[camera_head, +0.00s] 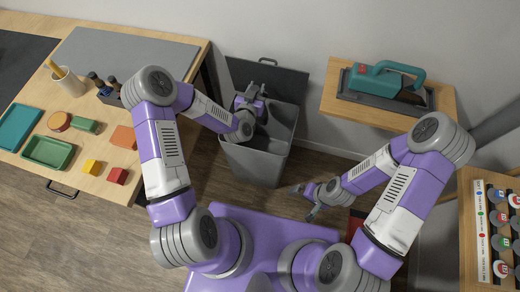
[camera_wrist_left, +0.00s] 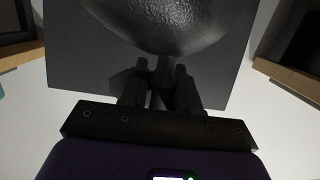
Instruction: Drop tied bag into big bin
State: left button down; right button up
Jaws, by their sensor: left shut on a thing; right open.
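The big bin (camera_head: 255,168) is a grey open-topped box on the floor by the back wall, with its dark lid (camera_head: 290,82) raised behind it. My left gripper (camera_head: 252,92) is over the bin's opening and also shows in the left wrist view (camera_wrist_left: 160,92). It is shut on the neck of the tied bag (camera_wrist_left: 165,25), which is dark, shiny and rounded. I cannot make out the bag clearly in the head view. My right gripper (camera_head: 312,203) is open and empty, low to the right of the bin.
A wooden table (camera_head: 100,165) at the left holds trays, coloured blocks, and a cup (camera_head: 68,82) with a utensil. A wooden shelf (camera_head: 335,105) at the right carries a teal-handled tool (camera_head: 385,80). A rack of coloured round items (camera_head: 497,215) stands at the far right.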

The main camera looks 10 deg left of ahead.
pick_arm(q)
jog(key=shift+f+b, duration=1.1)
jog(key=shift+f, duration=0.8)
jog(key=c, duration=0.9)
grip_release()
jog(key=shift+o, duration=0.8)
jog(key=shift+s, duration=0.1)
jog(key=s+r+p, duration=0.1)
jog(key=s, duration=0.6)
jog(key=shift+s+a+r+p, duration=0.15)
jog(key=shift+r+p, duration=0.15)
jog(key=shift+p, duration=0.1)
